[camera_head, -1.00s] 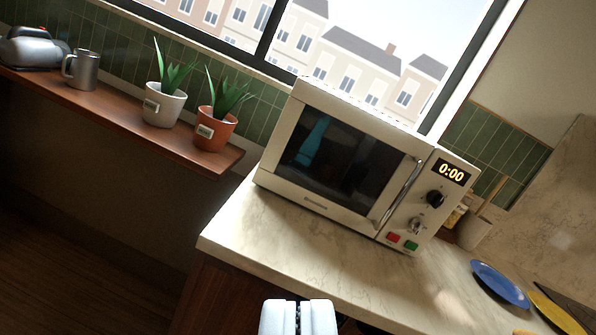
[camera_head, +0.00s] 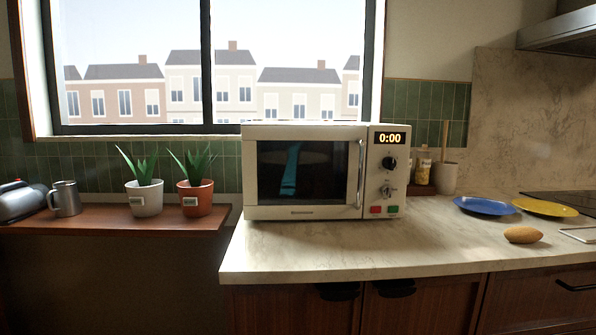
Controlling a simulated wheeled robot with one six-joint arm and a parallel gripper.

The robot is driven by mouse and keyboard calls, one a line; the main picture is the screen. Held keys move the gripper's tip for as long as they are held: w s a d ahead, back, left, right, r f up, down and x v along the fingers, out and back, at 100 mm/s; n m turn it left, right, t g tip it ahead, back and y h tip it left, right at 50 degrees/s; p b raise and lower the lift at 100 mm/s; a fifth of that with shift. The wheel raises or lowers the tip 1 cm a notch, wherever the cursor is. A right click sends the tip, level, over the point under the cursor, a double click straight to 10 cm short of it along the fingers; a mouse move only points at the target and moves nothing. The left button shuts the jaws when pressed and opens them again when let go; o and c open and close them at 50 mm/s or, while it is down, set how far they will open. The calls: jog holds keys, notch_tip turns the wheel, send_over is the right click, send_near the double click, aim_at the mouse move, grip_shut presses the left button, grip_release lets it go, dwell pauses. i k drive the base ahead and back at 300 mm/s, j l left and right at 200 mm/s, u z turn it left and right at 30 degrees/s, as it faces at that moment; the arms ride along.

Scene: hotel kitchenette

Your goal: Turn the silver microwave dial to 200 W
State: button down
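The cream microwave (camera_head: 302,213) stands upright on the marble counter, with its door shut. Its control panel is on the right side. The display (camera_head: 390,138) reads 0:00. Below it is a black dial (camera_head: 389,163), and under that the smaller silver dial (camera_head: 387,191). The silver dial's marks and setting are too small to read. A red button (camera_head: 376,210) and a green button (camera_head: 392,209) sit at the bottom of the panel. My gripper is not in view.
Blue plate (camera_head: 486,206), yellow plate (camera_head: 545,207) and a brown oval item (camera_head: 523,235) lie to the right on the counter (camera_head: 300,257). Jars (camera_head: 422,165) and a utensil pot (camera_head: 446,178) stand beside the microwave. Potted plants (camera_head: 146,198) are left. The counter before the microwave is clear.

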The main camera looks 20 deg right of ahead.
aim_at(386, 190)
jog(key=i+z, duration=0.55)
jog(key=k+z, duration=0.1)
jog(key=z, duration=1.4)
